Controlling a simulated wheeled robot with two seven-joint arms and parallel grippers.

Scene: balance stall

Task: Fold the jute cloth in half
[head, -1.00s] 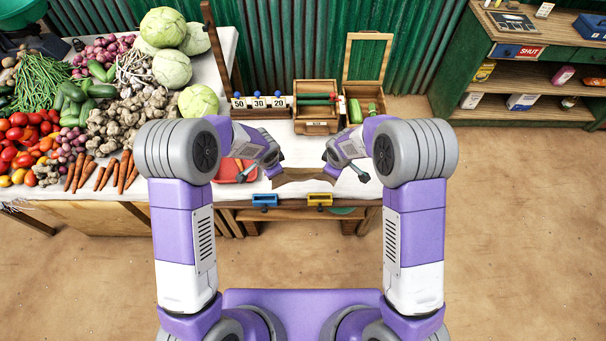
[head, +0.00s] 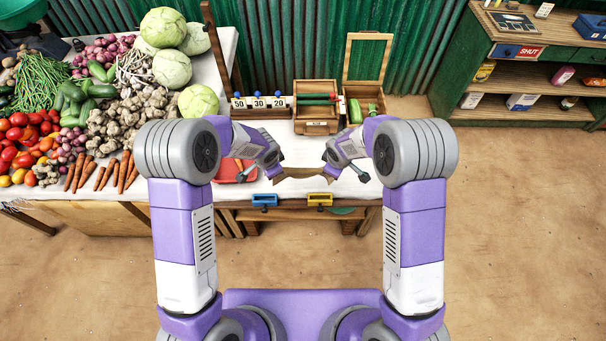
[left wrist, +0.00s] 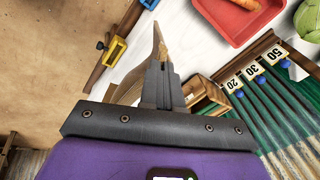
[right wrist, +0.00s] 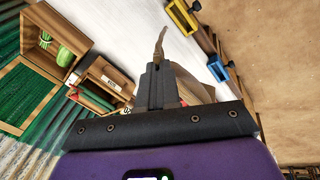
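The brown jute cloth (head: 303,186) hangs as a short band between my two grippers, above the front edge of the white-topped table. My left gripper (head: 276,172) holds its left end, and my right gripper (head: 330,172) holds its right end. In the left wrist view the cloth (left wrist: 157,42) stands out past the closed fingers (left wrist: 158,68). In the right wrist view a narrow strip of cloth (right wrist: 160,42) shows beyond the closed fingers (right wrist: 158,72). My arms and fingers hide parts of the cloth.
A blue handle (head: 264,200) and a yellow handle (head: 319,199) are on the table's front edge. A red tray (head: 228,172) lies left of the cloth. Behind stand number cards (head: 258,103), a wooden box (head: 316,122) and an open-lidded box (head: 364,100). Vegetables cover the left side.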

